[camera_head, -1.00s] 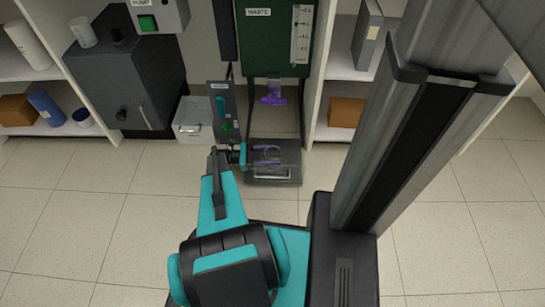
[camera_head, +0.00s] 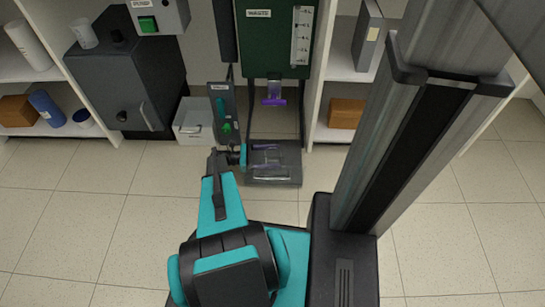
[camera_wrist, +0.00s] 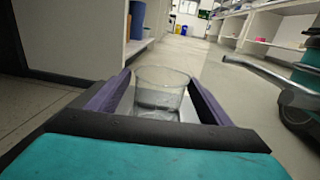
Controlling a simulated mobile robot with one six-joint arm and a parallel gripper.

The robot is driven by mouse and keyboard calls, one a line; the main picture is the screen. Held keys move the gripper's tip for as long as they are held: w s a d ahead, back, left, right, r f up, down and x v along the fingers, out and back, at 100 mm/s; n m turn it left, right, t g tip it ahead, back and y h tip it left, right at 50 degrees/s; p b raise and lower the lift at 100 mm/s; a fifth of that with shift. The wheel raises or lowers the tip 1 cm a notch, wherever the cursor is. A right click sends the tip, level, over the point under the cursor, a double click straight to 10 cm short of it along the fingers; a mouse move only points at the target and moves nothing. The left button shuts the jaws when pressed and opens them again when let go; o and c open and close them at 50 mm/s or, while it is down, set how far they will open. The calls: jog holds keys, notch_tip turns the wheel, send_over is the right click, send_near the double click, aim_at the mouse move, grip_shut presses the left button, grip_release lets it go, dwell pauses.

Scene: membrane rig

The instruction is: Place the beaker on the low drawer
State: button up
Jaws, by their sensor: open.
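The beaker (camera_wrist: 158,95) is clear and stands upright between my two purple fingers in the wrist view, with its rim above them. In the head view the beaker is too faint and small to make out well. My gripper (camera_head: 266,158) is open around it, low over a dark drawer-like base (camera_head: 272,181) under the waste unit, which I take as the low drawer. The beaker's lower part is partly hidden by my gripper, and its contact with the surface below cannot be seen clearly.
The green waste unit (camera_head: 272,40) hangs above, with a purple-handled valve (camera_head: 273,93) below it. A grey box (camera_head: 192,122) and a switch panel (camera_head: 223,112) are to the left. Shelves flank both sides.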

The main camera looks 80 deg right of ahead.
jog(key=w+p, duration=0.1)
jog(key=w, duration=0.3)
jog(key=w+a+p, duration=0.1)
jog(key=w, duration=0.3)
jog(key=w+a+p, duration=0.1)
jog(key=w, duration=0.2)
jog(key=shift+w+a+p, duration=0.2)
jog(key=shift+w+p, duration=0.1)
jog(key=shift+w, duration=0.1)
jog(key=shift+r, duration=0.1)
